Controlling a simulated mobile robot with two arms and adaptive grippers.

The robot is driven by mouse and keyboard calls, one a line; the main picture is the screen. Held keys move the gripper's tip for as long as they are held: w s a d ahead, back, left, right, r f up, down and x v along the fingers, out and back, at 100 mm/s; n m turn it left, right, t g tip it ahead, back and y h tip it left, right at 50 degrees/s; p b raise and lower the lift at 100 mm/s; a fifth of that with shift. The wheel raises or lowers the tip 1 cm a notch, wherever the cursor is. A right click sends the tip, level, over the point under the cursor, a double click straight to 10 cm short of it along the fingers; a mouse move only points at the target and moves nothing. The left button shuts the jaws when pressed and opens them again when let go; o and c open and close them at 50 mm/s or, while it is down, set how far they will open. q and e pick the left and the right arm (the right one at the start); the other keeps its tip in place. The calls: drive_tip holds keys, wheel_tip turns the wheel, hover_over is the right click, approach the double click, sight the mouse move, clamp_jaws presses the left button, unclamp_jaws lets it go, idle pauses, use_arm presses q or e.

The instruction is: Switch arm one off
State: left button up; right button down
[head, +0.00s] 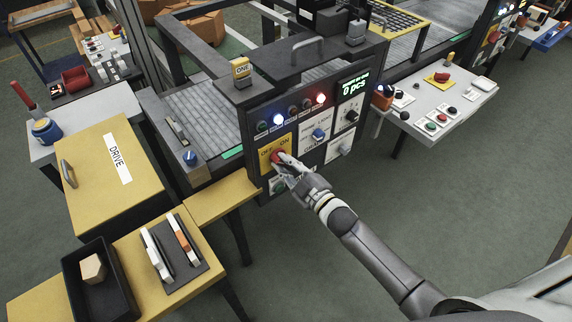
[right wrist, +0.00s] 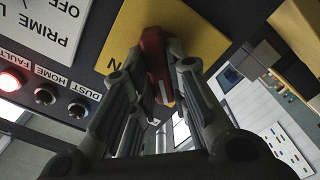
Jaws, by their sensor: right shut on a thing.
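A dark control panel (head: 318,88) stands in the middle of the head view, and a small sign reading "ONE" (head: 241,69) is on top of its machine. A yellow plate (head: 268,143) marked "OFF" and "ON" is on the panel's lower left. It carries a red switch handle (head: 277,156). My right gripper (head: 281,162) is at this plate, shut on the red handle, which shows between the fingers in the right wrist view (right wrist: 155,52). The fingers hide part of the handle, so its exact setting is hard to tell. My left gripper is not in view.
A blue knob (head: 318,134) and a black knob (head: 351,115) sit close to the right. A yellow "DRIVE" box (head: 92,190) stands left. Floor at lower right is clear.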

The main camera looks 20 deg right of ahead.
idle(0.5)
drive_tip(key=c, duration=1.4)
unclamp_jaws()
drive_tip(key=v, duration=1.2)
drive_tip(key=shift+f, duration=0.1)
